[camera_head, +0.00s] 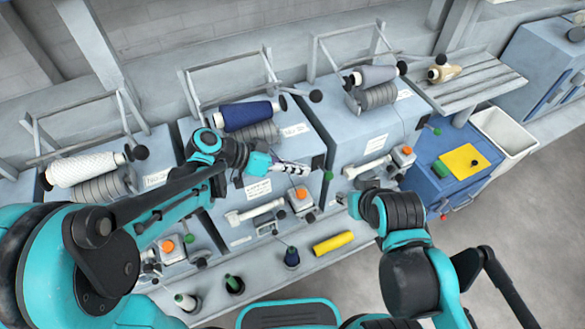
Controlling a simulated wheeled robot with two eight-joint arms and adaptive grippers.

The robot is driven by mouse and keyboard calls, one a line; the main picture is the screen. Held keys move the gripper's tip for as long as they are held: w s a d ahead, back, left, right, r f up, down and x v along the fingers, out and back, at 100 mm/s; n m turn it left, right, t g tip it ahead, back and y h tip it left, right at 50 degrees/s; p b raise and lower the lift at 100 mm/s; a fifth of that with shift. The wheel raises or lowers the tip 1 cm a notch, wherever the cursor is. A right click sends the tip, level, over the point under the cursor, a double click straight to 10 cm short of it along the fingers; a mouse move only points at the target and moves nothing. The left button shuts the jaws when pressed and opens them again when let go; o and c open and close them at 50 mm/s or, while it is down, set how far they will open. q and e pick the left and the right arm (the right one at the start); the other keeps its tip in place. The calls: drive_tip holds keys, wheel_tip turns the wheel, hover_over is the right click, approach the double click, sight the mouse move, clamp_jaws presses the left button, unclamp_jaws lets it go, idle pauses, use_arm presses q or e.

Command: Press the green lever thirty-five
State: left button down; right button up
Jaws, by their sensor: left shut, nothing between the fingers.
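My left gripper (290,167) is shut and empty. It is in front of the middle spinning unit (310,142), whose small label I cannot read for certain. A small green lever knob (328,175) is at that unit's right edge, a short way right of and below my left fingertips and apart from them in the picture.
Dark blue yarn (245,115), white yarn (88,169) and grey yarn (377,75) spools sit above the units. A yellow bobbin (333,243) and a dark blue bobbin (292,257) are on the lower ledge. A blue cabinet (440,190) and a white bin (505,130) stand right. Floor at right is clear.

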sight(329, 176)
use_arm(q)
drive_tip(key=b+x, duration=0.1)
drive_tip(key=x, duration=0.4)
drive_tip(key=shift+d+f, duration=0.2)
drive_tip(key=shift+d, duration=0.05)
drive_tip(key=shift+s+d+f+m+t+y, duration=0.15)
drive_tip(key=shift+s+f+m+t+y, duration=0.2)
drive_tip(key=shift+f+m+t, duration=0.2)
idle(0.4)
drive_tip(key=f+m+t+b, duration=0.1)
drive_tip(key=f+m+t+y, duration=0.1)
drive_tip(key=t, duration=0.1)
drive_tip(key=shift+s+d+b, duration=0.15)
drive_tip(key=shift+s+b, duration=0.2)
drive_tip(key=shift+s, duration=0.05)
drive_tip(key=shift+r+p, duration=0.65)
drive_tip(key=shift+r, duration=0.1)
